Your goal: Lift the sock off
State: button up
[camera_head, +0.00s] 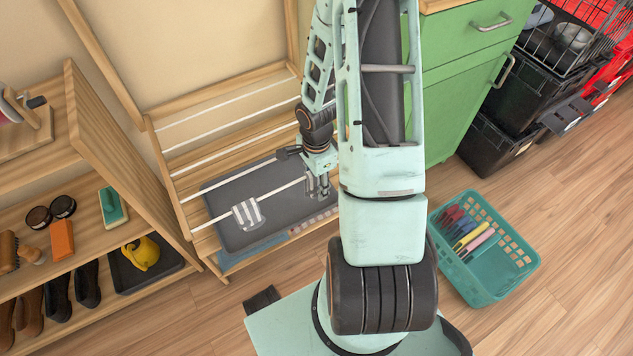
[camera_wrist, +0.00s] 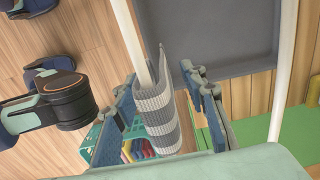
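A grey-and-white striped sock (camera_head: 247,213) is draped over a white rail of the wooden rack, in front of a dark grey tray, in the head view. My gripper (camera_head: 318,190) is at the same rail, a little to the right of it. In the wrist view, a striped sock (camera_wrist: 158,108) on a white rail shows between the two spread fingers of my gripper (camera_wrist: 165,85). Gaps show on both sides and neither finger visibly presses on it. I cannot tell whether both views show the same sock. My arm hides part of the rack's right end.
The dark grey tray (camera_head: 230,230) lies beside the rail. A teal basket (camera_head: 515,258) with colourful items stands on the floor at right. A shoe shelf (camera_head: 125,165) stands at left, a green cabinet (camera_head: 455,80) and black totes (camera_head: 525,85) at back right.

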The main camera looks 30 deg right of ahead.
jog(key=c, duration=1)
jog(key=shift+r, duration=0.1)
